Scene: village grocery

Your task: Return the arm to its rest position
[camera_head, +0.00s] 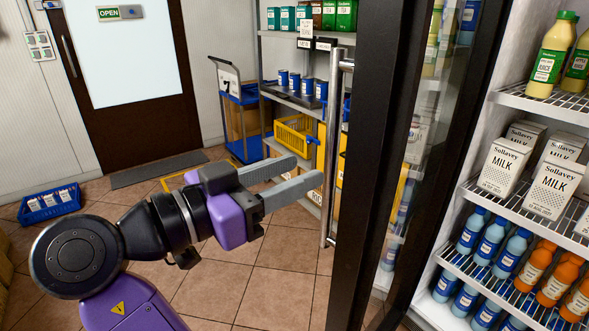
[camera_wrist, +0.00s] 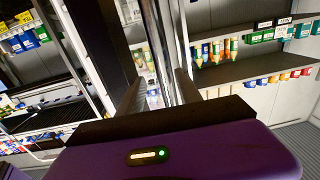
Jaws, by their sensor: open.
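My gripper (camera_head: 312,172) is open, with its two grey fingers apart and nothing held between them. Its tips point at the vertical metal handle (camera_head: 330,140) of a dark-framed glass fridge door (camera_head: 368,170). In the wrist view, the handle (camera_wrist: 158,50) shows in the gap between the fingers (camera_wrist: 160,85). I cannot tell whether it is between the tips or just beyond them. The fridge door stands open, with the shelves visible to its right. My purple arm reaches in from the lower left.
The open fridge holds milk cartons (camera_head: 505,165) and bottles. Behind the handle stand a grey shelf with cans (camera_head: 295,82) and a yellow crate (camera_head: 292,135), and a blue trolley (camera_head: 245,145). A blue basket (camera_head: 48,203) lies on the left. Tiled floor (camera_head: 215,285) is clear below my arm.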

